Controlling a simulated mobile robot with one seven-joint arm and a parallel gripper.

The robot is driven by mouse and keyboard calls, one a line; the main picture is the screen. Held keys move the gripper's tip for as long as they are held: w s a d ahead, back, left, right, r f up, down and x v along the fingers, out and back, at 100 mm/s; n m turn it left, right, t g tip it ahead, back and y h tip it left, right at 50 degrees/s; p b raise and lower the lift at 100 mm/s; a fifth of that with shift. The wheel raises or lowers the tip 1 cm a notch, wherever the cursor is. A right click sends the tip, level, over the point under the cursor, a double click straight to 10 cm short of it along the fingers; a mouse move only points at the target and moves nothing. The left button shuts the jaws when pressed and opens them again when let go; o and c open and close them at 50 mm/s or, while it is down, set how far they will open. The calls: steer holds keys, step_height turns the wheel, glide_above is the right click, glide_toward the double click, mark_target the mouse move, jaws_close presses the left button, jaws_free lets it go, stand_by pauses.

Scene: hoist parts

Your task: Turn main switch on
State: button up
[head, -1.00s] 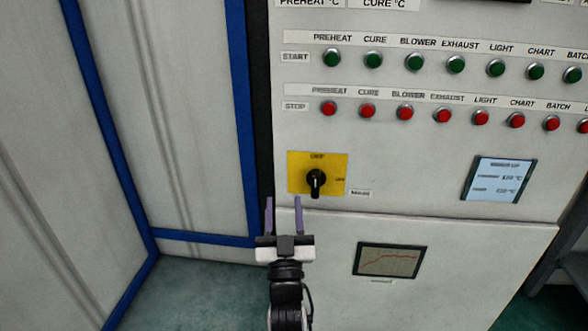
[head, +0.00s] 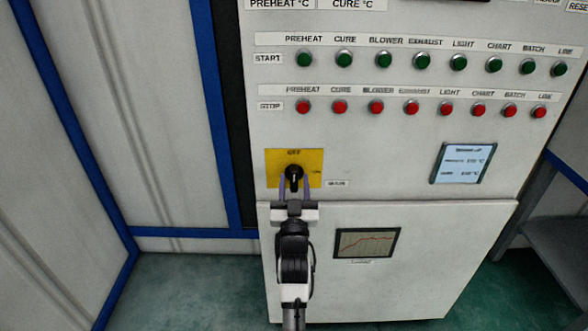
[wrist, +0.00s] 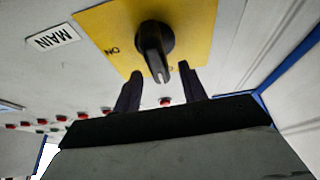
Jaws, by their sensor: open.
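The main switch is a black rotary knob (head: 294,177) on a yellow plate (head: 313,158) at the lower left of the control panel. Its handle stands upright, in line with the OFF mark above it in the head view. The ON mark is on the plate's right side. My gripper (head: 295,186) is open, with its two purple-grey fingers pointing at the knob. In the wrist view the knob (wrist: 154,45) is just beyond the fingertips (wrist: 161,72), roughly between them. I cannot tell whether either finger touches it.
Green start buttons (head: 421,61) and red stop buttons (head: 411,107) run in rows above the switch. A small display (head: 463,163) is at the right, and a chart screen (head: 366,243) is below. A blue-framed wall (head: 209,110) stands left of the panel.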

steer(key=shift+x, duration=1.4)
steer(key=shift+c, duration=0.3)
steer(key=shift+f, duration=0.1)
jaws_close()
